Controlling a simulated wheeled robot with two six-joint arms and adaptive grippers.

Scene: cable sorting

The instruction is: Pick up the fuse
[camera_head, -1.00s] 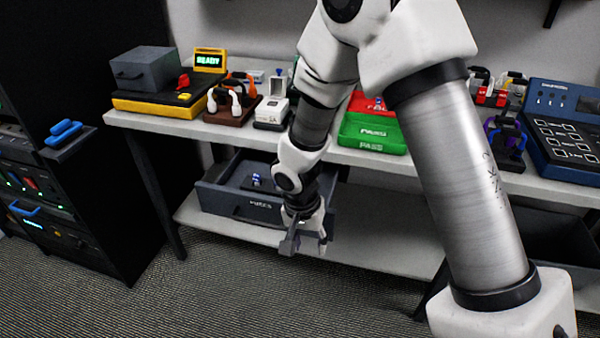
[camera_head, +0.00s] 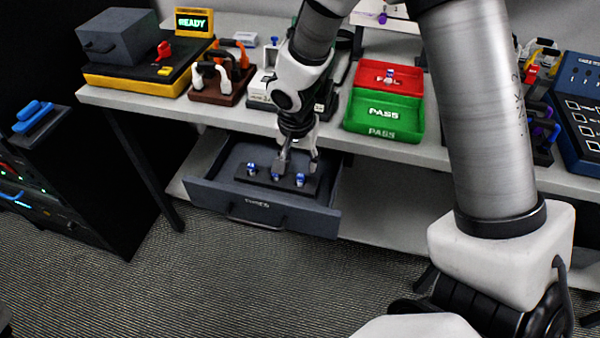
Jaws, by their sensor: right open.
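Three small blue-and-white fuses stand in a row on a dark holder (camera_head: 262,185) inside the open grey drawer (camera_head: 240,203) labelled FUSES: a left one (camera_head: 251,168), a middle one (camera_head: 275,177) and a right one (camera_head: 300,180). My right gripper (camera_head: 297,168) points down into the drawer, open, with its fingers just behind the middle and right fuses in the picture. I cannot tell whether the fingers touch or straddle a fuse. My left gripper is not in view.
On the bench above stand a red FAIL tray (camera_head: 372,77) with a small blue-and-white piece in it and a green PASS tray (camera_head: 410,118). A yellow-based tester (camera_head: 135,82) reads READY. The bench edge (camera_head: 205,116) overhangs the drawer's back. The floor in front is clear.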

